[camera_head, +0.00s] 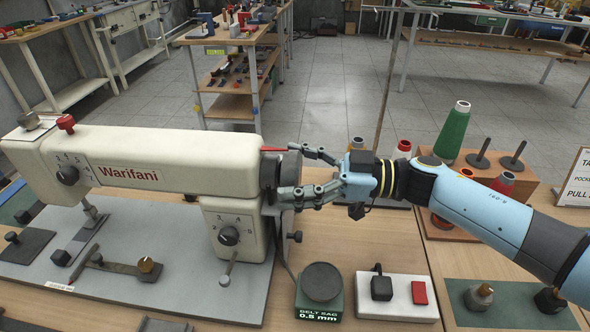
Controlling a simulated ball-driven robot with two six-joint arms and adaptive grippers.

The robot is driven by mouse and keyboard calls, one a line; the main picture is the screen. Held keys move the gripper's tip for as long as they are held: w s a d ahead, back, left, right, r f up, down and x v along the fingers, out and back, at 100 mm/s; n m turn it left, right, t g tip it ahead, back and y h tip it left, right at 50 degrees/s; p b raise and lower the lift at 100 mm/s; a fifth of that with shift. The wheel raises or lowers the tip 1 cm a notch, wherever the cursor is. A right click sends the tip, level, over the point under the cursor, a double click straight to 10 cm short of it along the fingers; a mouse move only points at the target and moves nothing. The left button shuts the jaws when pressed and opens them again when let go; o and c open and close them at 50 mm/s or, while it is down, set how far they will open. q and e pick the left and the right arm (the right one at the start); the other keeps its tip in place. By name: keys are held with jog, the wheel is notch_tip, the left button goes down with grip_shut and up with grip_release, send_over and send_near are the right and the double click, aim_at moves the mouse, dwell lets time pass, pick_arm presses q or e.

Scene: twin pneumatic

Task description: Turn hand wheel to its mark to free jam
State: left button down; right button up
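The cream sewing machine labelled Warifani (150,160) stands on a grey bed plate at left. Its dark hand wheel (289,168) is at the right end of the arm. A thin red pointer (272,149) sticks out by the wheel's top edge. My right gripper (298,172) comes in from the right at the wheel, its grey fingers spread apart. The upper finger is near the wheel's top and the lower one overlaps its lower edge; contact is unclear. The fingers partly hide the wheel, and no jam is visible. My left gripper is out of view.
A green belt-sag block (320,290) and a white block with a red button (398,297) stand in front of my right arm. Thread cones, including a tall green one (453,132), stand behind it. A green mat with knobs (512,305) lies front right.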

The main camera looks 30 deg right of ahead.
jog(key=c, duration=0.9)
jog(key=shift+o, duration=0.2)
jog(key=shift+n, duration=0.3)
jog(key=n, duration=0.2)
jog(key=shift+n+b, duration=0.3)
jog(key=shift+b, duration=0.05)
jog(key=n, duration=0.1)
jog(key=n+b, duration=0.1)
jog(key=n, duration=0.1)
jog(key=shift+s+a+f+n, duration=0.1)
jog(key=shift+f+n, duration=0.05)
jog(key=shift+n, duration=0.15)
jog(key=n+b, duration=0.2)
jog(key=n, duration=0.1)
jog(key=shift+f+n, duration=0.1)
jog(key=shift+n, duration=0.3)
jog(key=n+b, duration=0.1)
jog(key=n, duration=0.1)
jog(key=shift+s+f+n+b, duration=0.1)
jog(key=shift+n+b, duration=0.2)
jog(key=n+b, duration=0.3)
jog(key=n, duration=0.2)
jog(key=shift+n+b, duration=0.3)
